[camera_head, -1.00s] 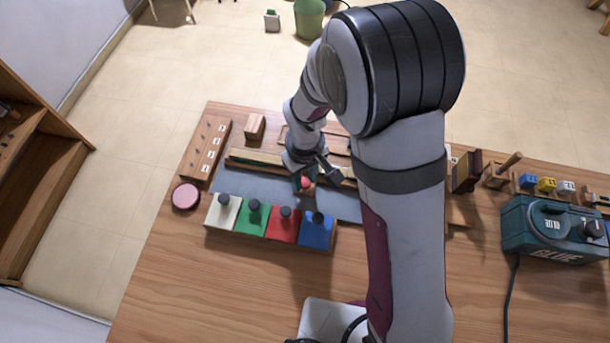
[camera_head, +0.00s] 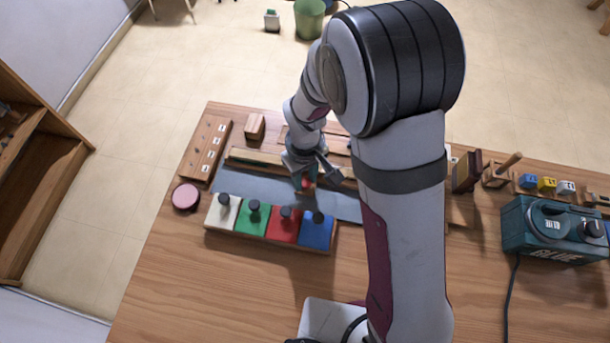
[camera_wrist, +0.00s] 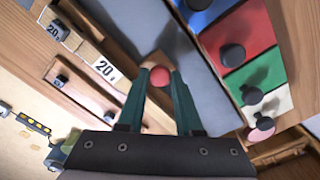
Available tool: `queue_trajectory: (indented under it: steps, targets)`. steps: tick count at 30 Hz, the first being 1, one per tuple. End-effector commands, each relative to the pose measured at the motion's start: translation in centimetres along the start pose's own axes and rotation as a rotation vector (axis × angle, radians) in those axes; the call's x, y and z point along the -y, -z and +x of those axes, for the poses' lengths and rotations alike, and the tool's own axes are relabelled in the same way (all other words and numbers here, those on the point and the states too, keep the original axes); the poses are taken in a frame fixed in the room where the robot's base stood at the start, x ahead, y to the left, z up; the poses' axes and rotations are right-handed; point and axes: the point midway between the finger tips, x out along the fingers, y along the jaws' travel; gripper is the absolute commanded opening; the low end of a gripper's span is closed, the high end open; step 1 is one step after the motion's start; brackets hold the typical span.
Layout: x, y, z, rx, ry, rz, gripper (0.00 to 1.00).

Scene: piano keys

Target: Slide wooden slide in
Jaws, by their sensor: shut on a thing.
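My gripper (camera_wrist: 158,85) is shut on a round red knob (camera_wrist: 160,76), with its green fingers on either side of it. A small wooden piece (camera_wrist: 153,61) shows just beyond the knob, perhaps part of the wooden slide; the join is hidden. In the head view, my gripper (camera_head: 306,184) is low over the grey strip, behind the red and blue blocks. A long wooden rail (camera_head: 258,158) runs along the strip's far side. My arm hides its right part.
White, green, red (camera_head: 284,224) and blue (camera_head: 316,229) blocks with dark knobs stand in a row in front. A pink disc (camera_head: 186,196) lies left. A teal glue machine (camera_head: 553,231) stands right. The front left table is bare.

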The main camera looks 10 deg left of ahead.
Motion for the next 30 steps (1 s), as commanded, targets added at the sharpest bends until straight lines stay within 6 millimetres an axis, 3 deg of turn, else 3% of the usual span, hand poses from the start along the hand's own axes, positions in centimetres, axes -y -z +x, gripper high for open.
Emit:
queue_trajectory:
  steps: [5, 15, 25, 26, 30]
  targets:
    - [-0.8, -0.6, -0.1, -0.002, 0.000, 0.003, 0.00]
    - [-5.1, -4.9, -0.1, -0.003, -0.001, 0.001, 0.00]
    - [-5.5, -5.3, 0.0, -0.002, -0.003, -0.002, 0.00]
    - [-5.5, -5.3, 0.0, -0.002, -0.003, -0.002, 0.39]
    - [-5.4, -5.3, 0.0, -0.001, -0.001, -0.001, 0.64]
